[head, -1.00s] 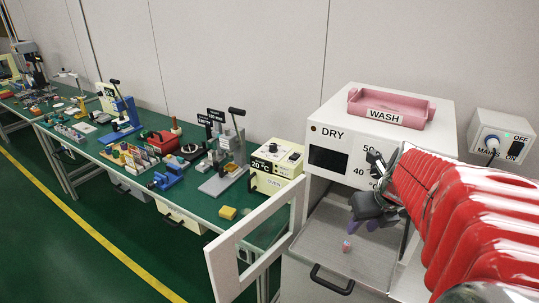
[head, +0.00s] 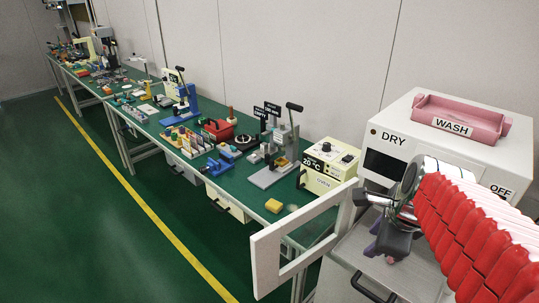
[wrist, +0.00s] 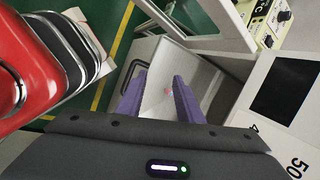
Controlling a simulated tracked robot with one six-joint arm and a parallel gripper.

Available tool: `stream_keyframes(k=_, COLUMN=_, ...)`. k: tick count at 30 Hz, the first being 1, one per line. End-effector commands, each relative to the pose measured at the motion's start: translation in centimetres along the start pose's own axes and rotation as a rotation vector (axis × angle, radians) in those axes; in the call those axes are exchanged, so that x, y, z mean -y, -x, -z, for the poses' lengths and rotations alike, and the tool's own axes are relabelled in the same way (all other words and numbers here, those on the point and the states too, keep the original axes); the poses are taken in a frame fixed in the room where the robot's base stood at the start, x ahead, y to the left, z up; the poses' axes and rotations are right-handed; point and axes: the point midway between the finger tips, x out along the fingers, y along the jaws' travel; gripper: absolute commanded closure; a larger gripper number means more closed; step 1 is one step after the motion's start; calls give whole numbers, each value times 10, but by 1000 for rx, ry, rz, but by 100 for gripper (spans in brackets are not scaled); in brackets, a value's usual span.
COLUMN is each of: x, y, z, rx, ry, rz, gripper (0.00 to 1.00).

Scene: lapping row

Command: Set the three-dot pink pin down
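My gripper (wrist: 160,80) is open in the wrist view, its two purple fingers apart. A small pinkish thing (wrist: 168,90), which looks like the pink pin, shows in the gap between the fingers. It appears to lie on the pale grey tray (wrist: 155,103), with the fingers not touching it. Its dots are too small to make out.
The white DRY cabinet (head: 394,142) stands behind the tray, with a pink WASH tray (head: 460,112) on top. Its open framed door (head: 268,262) juts out left of the tray. A cream oven (head: 328,168) and a green bench (head: 240,175) with several fixtures lie further left.

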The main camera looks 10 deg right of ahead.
Motion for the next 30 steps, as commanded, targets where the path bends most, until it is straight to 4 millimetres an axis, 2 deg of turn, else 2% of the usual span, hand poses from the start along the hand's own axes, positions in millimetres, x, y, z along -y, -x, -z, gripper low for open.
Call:
stream_keyframes(k=6, x=-24, y=11, z=-28, rx=16, ry=460, rz=12, gripper=67)
stream_keyframes(k=15, x=-58, y=25, z=-58, rx=32, ry=1093, rz=40, gripper=67)
stream_keyframes(k=24, x=-92, y=38, z=-79, rx=34, ry=1720, rz=87, gripper=67)
stream_keyframes(k=30, x=-110, y=44, z=-87, rx=26, ry=2052, rz=120, gripper=67)
